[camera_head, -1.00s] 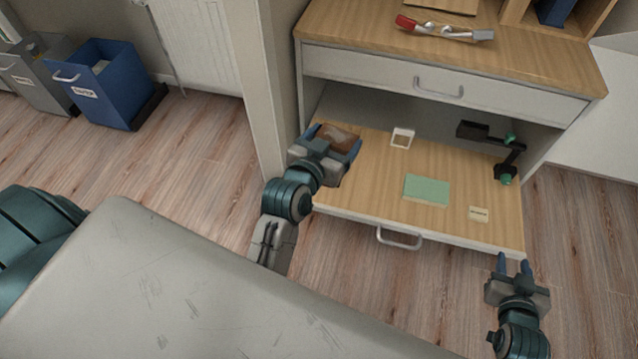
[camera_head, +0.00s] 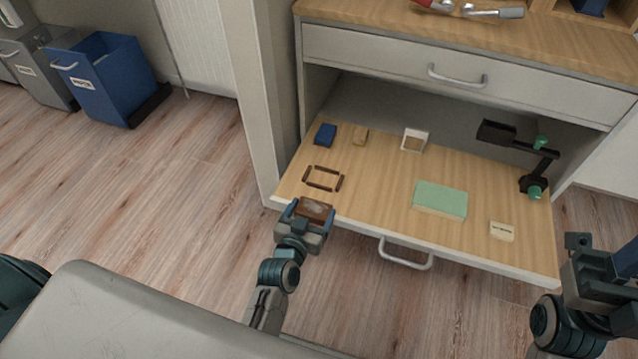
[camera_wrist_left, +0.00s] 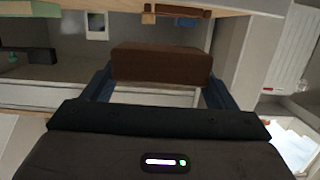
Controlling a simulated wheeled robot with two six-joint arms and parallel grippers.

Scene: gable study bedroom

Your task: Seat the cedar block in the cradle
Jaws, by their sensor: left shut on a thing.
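The cedar block (camera_head: 315,210) is a reddish-brown block. My left gripper (camera_head: 311,215) is shut on it, near the front left edge of the pull-out shelf. In the left wrist view the block (camera_wrist_left: 160,65) spans between the blue fingers (camera_wrist_left: 158,88). The cradle (camera_head: 309,182) appears to be the outline of dark brown strips on the shelf, just beyond the held block. The block is apart from this outline in the head view. My right gripper (camera_head: 608,262) is at the right edge, partly cut off; its opening is unclear.
The wooden shelf (camera_head: 385,185) also holds a blue block (camera_head: 325,135), a small tan block (camera_head: 361,136), a white-framed piece (camera_head: 414,139), a green block (camera_head: 440,199), a small labelled block (camera_head: 502,231) and a black stand (camera_head: 533,184). A closed drawer (camera_head: 520,88) overhangs the back.

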